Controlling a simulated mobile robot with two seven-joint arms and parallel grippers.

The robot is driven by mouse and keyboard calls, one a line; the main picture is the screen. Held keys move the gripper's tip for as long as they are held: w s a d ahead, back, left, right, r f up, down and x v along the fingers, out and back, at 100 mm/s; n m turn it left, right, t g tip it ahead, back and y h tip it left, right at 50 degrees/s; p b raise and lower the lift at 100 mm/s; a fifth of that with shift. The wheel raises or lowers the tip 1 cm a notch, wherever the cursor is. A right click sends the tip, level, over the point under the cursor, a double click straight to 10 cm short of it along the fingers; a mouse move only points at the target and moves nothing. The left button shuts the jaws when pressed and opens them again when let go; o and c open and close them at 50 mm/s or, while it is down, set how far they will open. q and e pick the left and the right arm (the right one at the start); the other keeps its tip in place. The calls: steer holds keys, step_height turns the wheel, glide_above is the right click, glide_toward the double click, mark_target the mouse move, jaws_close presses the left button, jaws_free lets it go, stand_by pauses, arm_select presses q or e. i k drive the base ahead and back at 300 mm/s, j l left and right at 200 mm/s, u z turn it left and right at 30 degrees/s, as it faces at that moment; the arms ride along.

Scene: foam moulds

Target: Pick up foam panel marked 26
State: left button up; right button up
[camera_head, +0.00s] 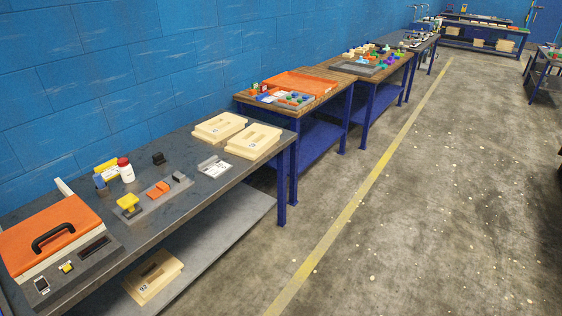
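Two cream foam panels lie flat at the far end of the near dark workbench: one at the back (214,130) and one nearer the front edge (247,146). Each has a small dark mark and a slot on top, but the marks are too small to read surely. A third cream foam panel (163,265) lies on the bench's lower shelf, with a dark slot and a mark that looks like 92, not certain. I cannot tell which panel is marked 26. Neither of my grippers is in view.
The near workbench (200,195) also bears an orange-lidded machine (50,225), a white bottle (126,171), a yellow-knobbed block (128,203) and small parts. More benches with an orange tray (300,83) stand beyond along the blue wall. The concrete floor (430,210) right of the yellow line is clear.

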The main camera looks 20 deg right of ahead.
mark_target(215, 129)
steer(key=z, duration=0.2)
steer(key=i+z, duration=0.1)
steer(key=i, duration=0.8)
steer(key=i+j, duration=0.2)
steer(key=i, duration=0.75)
steer(key=l+z, duration=0.05)
